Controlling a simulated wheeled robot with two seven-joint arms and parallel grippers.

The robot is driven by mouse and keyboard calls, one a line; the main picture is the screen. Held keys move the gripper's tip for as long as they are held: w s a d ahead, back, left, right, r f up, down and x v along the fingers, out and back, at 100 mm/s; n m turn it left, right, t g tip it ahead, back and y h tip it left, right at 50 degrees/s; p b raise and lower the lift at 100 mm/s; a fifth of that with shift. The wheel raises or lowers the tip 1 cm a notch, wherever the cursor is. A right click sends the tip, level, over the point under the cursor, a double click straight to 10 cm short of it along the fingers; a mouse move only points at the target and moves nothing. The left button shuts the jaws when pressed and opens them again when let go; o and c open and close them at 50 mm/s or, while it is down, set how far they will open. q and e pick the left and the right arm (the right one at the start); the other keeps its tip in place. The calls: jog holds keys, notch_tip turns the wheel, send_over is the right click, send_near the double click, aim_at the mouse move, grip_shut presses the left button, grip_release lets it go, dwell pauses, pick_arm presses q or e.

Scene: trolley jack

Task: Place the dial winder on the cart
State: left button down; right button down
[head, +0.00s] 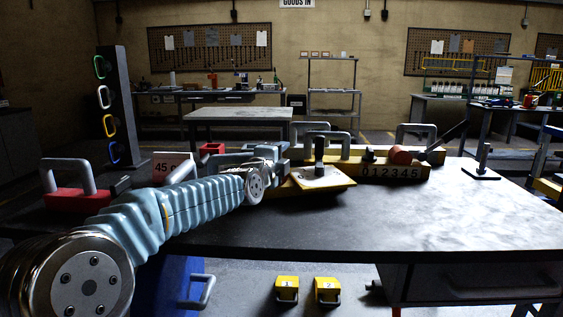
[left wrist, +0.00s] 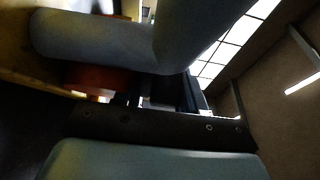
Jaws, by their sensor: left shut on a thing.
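My left gripper (head: 283,152) reaches over the bench from the left and is shut at the near end of a group of yellow parts. A thick rounded grey bar, seemingly a handle (left wrist: 90,40), fills the upper part of the left wrist view close to the jaws. The exact grip is hidden. A yellow plate with a black upright post (head: 320,180) lies just right of the gripper. Behind it is a long yellow block numbered 0 to 5 (head: 395,171), with grey handles (head: 328,134) and a red cylinder (head: 400,155) on it. I cannot tell which part is the dial winder or the cart.
A small stand (head: 482,168) is at the right. The bench's front right (head: 440,215) is clear.

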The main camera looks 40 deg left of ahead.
pick_arm(q)
jog(key=shift+r, duration=0.1)
jog(key=c, duration=0.6)
grip_release()
jog(key=shift+c, duration=0.2)
jog(key=b+v, duration=0.3)
jog(key=v, duration=0.9)
